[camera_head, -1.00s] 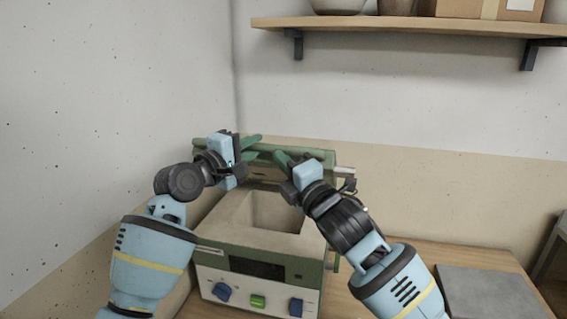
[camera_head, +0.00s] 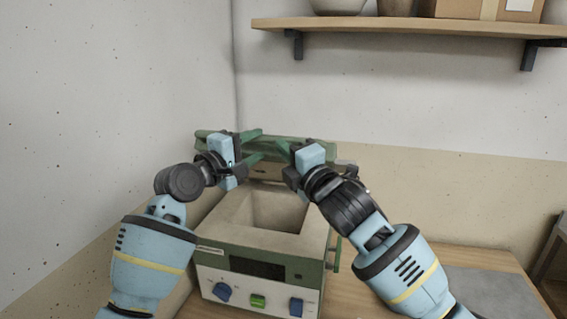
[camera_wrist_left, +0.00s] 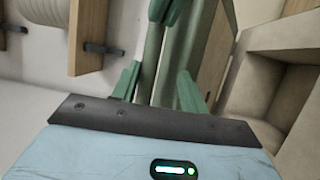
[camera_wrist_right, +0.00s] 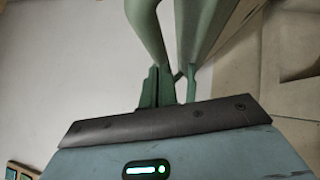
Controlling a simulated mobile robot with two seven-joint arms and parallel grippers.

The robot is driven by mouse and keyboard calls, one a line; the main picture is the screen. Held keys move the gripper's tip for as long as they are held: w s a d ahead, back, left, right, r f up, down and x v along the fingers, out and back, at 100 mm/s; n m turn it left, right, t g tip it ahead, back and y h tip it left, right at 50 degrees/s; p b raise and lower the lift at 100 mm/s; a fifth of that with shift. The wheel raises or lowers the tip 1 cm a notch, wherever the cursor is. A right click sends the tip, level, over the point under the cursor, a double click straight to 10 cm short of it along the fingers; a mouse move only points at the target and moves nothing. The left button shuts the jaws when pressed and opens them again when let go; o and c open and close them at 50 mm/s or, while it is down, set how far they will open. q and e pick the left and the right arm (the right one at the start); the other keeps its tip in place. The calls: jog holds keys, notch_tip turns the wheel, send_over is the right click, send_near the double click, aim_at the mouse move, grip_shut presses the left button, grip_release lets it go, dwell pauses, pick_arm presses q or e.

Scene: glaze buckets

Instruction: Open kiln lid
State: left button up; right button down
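The kiln (camera_head: 225,243) is a green and beige box with a square chamber open at the top. Its green lid (camera_head: 207,136) stands raised at the back. My left gripper (camera_head: 257,146) is at the lid's left part, its green fingers apart; the left wrist view shows them spread (camera_wrist_left: 157,86) with the green lid parts behind. My right gripper (camera_head: 282,146) is at the lid's right part. In the right wrist view its fingers (camera_wrist_right: 170,86) are close beside a curved green bar (camera_wrist_right: 145,28); whether they grip it is unclear.
A wooden shelf (camera_head: 420,27) with pots and a box hangs above. A grey slab (camera_head: 480,292) lies on the wooden table (camera_head: 455,257) at the right. Walls stand close at the left and behind the kiln.

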pick_arm(q)
jog(key=shift+w+a+f, duration=0.1)
jog(key=shift+f, duration=0.15)
dwell(0.3)
jog(key=r+v, duration=0.1)
jog(key=v, duration=1.1)
jog(key=shift+f, duration=0.2)
jog(key=shift+f, duration=0.1)
